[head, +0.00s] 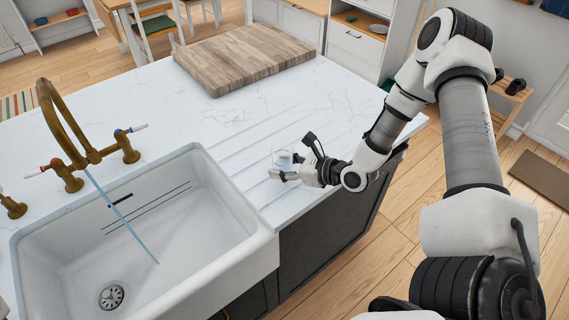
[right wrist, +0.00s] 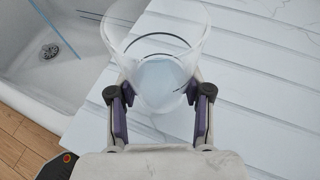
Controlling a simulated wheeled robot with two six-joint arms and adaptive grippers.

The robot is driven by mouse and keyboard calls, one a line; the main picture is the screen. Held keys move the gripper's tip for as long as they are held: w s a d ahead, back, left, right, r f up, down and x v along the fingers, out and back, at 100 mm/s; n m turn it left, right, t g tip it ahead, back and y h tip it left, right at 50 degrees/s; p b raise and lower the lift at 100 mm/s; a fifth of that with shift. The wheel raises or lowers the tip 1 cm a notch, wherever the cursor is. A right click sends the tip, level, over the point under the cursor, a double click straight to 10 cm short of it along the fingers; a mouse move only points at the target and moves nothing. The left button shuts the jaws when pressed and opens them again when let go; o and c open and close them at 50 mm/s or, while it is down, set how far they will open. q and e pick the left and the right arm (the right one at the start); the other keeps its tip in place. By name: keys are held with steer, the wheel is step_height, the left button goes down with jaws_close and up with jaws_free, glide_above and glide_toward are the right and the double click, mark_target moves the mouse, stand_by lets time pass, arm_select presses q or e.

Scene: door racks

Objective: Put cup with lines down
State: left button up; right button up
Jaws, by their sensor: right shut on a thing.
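The cup with lines (head: 283,158) is a clear, see-through cup at the right part of the white counter, close to the sink. It also shows in the right wrist view (right wrist: 155,45), with thin dark curved lines on its wall. My right gripper (head: 290,171) is shut on the cup, with one finger on each side in the right wrist view (right wrist: 160,98). The cup looks about upright over the grooved drainboard area. I cannot tell whether its base touches the counter. My left gripper is not in view.
A white sink (head: 150,225) with a brass faucet (head: 75,135) and running water lies left of the cup. A wooden board (head: 245,55) lies at the counter's back. The grooved counter (head: 225,150) between them is bare. The counter's front edge is close to my right gripper.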

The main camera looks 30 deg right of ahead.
mark_target(285, 169)
steer(key=shift+w+d+f, duration=0.1)
steer(key=shift+w+d, duration=0.65)
steer(key=shift+w+d+f+p, duration=0.1)
steer(key=shift+f+p, duration=0.25)
steer(key=shift+f, duration=0.4)
steer(key=shift+w+d+f+p, duration=0.1)
steer(key=shift+f+p, duration=0.2)
steer(key=shift+f, duration=0.85)
steer(key=shift+f, duration=0.1)
steer(key=o, duration=1.2)
steer(key=shift+o, duration=0.2)
